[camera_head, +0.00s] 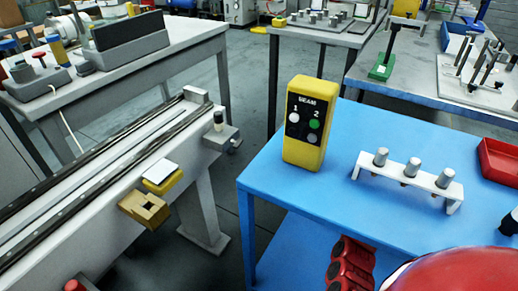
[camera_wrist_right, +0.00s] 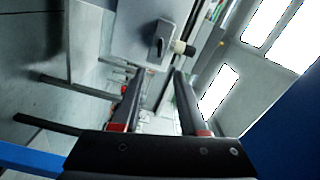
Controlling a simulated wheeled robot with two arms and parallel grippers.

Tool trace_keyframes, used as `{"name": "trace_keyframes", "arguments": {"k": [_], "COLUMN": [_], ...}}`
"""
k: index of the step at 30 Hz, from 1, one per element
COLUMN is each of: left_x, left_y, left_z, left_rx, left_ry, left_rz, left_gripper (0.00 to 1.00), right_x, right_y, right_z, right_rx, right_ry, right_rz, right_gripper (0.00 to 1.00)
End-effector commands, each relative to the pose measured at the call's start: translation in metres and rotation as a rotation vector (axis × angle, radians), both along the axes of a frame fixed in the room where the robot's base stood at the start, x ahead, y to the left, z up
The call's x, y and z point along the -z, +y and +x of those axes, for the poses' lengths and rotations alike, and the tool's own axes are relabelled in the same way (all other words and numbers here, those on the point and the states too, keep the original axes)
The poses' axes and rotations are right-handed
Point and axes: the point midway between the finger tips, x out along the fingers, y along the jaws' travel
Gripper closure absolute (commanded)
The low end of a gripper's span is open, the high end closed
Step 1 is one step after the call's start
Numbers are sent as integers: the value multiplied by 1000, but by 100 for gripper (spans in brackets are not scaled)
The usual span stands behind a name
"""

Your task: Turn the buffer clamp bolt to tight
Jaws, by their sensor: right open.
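A grey block (camera_head: 222,136) is fixed at the near side of the rail's far end in the head view. A short upright bolt-like post (camera_head: 219,119) stands on it, and a dark round stub sticks out of its side. In the right wrist view a grey housing (camera_wrist_right: 146,22) carries a dark lever-like part (camera_wrist_right: 160,42) and a side stub with a pale tip (camera_wrist_right: 180,47). I cannot tell if this is the same block. My right gripper (camera_wrist_right: 156,74) is open and empty, its fingers pointing toward that housing, apart from it. My left gripper is not in view.
A long rail beam (camera_head: 110,165) runs along the left, with a yellow bracket (camera_head: 146,208) on its side. The blue table (camera_head: 300,215) bears a yellow BEAM button box (camera_head: 309,122), a white rack (camera_head: 409,181) and a red tray (camera_head: 498,160). Floor shows between beam and table.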

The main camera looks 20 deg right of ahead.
Motion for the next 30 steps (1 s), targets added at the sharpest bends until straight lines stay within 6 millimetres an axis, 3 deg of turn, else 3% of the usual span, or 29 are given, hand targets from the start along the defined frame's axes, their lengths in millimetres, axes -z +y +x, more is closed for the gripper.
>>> {"name": "trace_keyframes", "arguments": {"k": [3,9,30], "left_x": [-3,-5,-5], "left_y": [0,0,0], "left_z": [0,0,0], "left_rx": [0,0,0], "left_ry": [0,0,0], "left_rz": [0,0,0], "left_gripper": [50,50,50], "right_x": [0,0,1], "right_y": [-15,-30,-32], "right_z": [-20,-38,-41], "right_rx": [1,0,-2], "right_ry": [2,1,1], "right_rz": [3,3,2], "right_gripper": [57,57,57]}}
